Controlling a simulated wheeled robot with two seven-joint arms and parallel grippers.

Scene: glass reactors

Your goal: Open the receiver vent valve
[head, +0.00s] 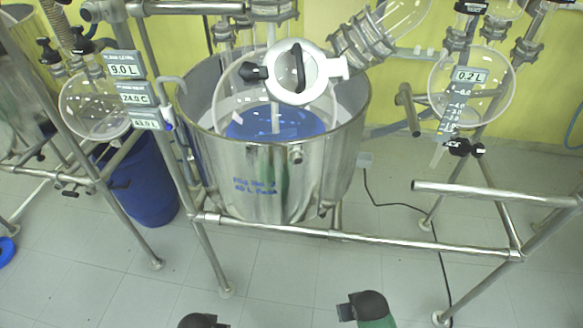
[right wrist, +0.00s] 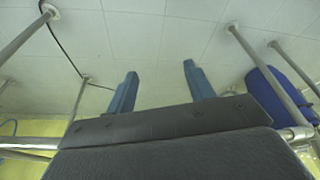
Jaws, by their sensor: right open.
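The glass receiver (head: 472,85) is a round flask at the right of the head view, with a 0.2 L display and a printed scale. Black-handled fittings (head: 470,7) sit above it at the top edge; I cannot tell for sure which is the vent valve. A black valve (head: 465,148) sits below the flask. My right gripper (right wrist: 156,80) is open and empty in the right wrist view, its two blue fingers apart over the floor, away from the receiver. Only dark rounded parts of my arms show at the bottom of the head view; my left gripper is not seen.
A steel vessel (head: 270,170) with a glass reactor stands in the middle. Metal frame rails (head: 370,238) run in front of it and below the receiver. A blue drum (head: 140,190) and another flask (head: 95,105) are at the left. The tiled floor (head: 270,285) in front is clear.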

